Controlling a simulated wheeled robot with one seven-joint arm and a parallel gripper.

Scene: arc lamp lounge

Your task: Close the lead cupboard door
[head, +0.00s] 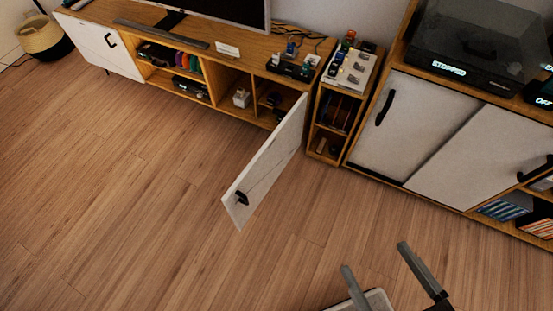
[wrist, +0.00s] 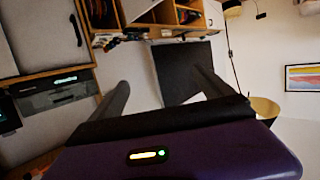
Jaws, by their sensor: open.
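The cupboard door (head: 268,160) is a white panel with wood-coloured edges and a dark handle (head: 241,198). In the head view it stands wide open, swung out over the floor from the right end of the low TV cabinet (head: 215,50). The compartment behind it is partly hidden by the door. My gripper (head: 374,257) is at the bottom right of the head view, open and empty, apart from the door and to its right. Its two dark fingers also show in the wrist view (wrist: 163,82), with nothing between them.
A narrow shelf unit (head: 333,120) stands right of the door's hinge side. A sideboard (head: 400,135) with white sliding doors and a turntable (head: 470,50) fills the right. The wooden floor (head: 130,190) left of the door is clear. A basket (head: 43,38) stands far left.

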